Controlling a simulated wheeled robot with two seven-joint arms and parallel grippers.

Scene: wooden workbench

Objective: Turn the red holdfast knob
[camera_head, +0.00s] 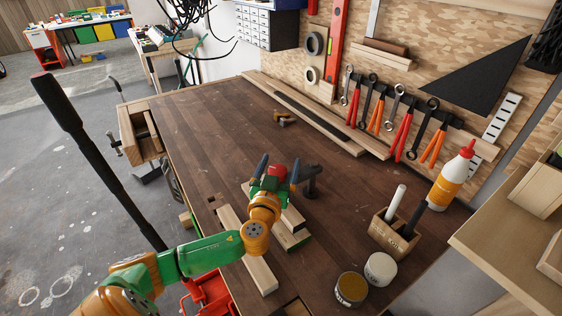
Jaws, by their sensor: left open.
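The red holdfast knob (277,171) shows between the fingers of my left gripper (277,167). The gripper is open, with one dark finger on each side of the knob. I cannot tell whether either finger touches it. The dark holdfast body (310,180) shows just right of the gripper, above wooden blocks on the bench. My left arm hides the lower part of the holdfast. My right gripper is not in view.
The wooden workbench (215,120) is clear behind the gripper, except a small brown tool (285,119). A wooden holder (395,232), two cans and a glue bottle (452,177) stand to the right. Long planks (320,115) lie along the pegboard. A light beam (258,272) lies near the front.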

